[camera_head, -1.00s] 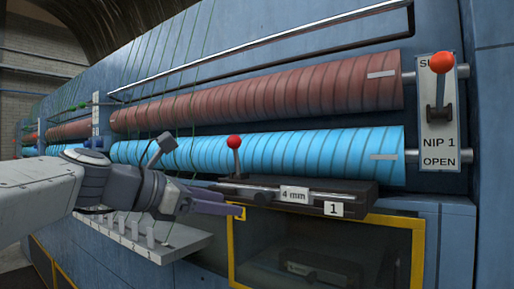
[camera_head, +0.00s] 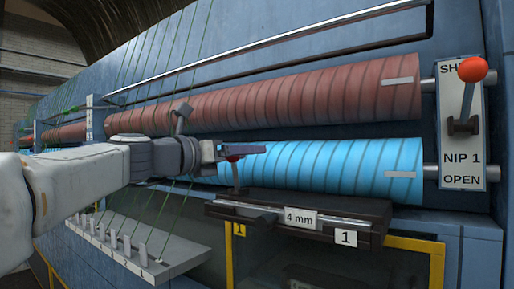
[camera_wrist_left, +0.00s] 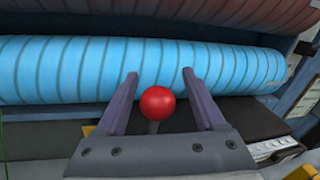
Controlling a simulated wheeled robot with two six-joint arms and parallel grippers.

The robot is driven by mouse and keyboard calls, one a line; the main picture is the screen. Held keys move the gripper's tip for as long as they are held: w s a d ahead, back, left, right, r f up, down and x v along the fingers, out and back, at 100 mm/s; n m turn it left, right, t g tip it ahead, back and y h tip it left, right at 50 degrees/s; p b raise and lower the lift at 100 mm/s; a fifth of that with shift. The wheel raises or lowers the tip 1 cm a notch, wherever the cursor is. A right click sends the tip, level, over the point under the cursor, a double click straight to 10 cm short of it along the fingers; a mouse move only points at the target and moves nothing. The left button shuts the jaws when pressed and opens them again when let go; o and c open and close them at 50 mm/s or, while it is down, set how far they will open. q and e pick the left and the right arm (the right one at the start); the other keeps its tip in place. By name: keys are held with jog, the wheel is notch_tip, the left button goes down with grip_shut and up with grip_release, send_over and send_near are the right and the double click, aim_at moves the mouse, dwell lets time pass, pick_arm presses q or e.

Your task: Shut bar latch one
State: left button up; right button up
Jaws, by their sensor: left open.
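Bar latch one is the dark bar (camera_head: 290,214) with plates reading "4 mm" and "1", below the blue roller. Its lever stands upright near the bar's left end, with a red ball knob (camera_head: 233,159) on top. My left gripper (camera_head: 246,149) is at the knob and partly hides it in the head view. In the left wrist view the gripper (camera_wrist_left: 160,77) is open, and the red knob (camera_wrist_left: 157,102) shows between its two fingers, with gaps on both sides. My right gripper is not in view.
The blue roller (camera_head: 340,160) lies close behind the gripper, with the brown roller (camera_head: 330,98) above. At right, the NIP 1 plate (camera_head: 460,140) carries another red-knobbed lever, raised toward the upper marking. A grey shelf with pegs (camera_head: 170,252) is at lower left. A yellow-framed window (camera_head: 436,262) is below.

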pick_arm(q)
jog(key=shift+w+d, duration=0.2)
jog(key=shift+d, duration=0.05)
grip_shut()
jog(key=shift+s, duration=0.1)
dwell(1.2)
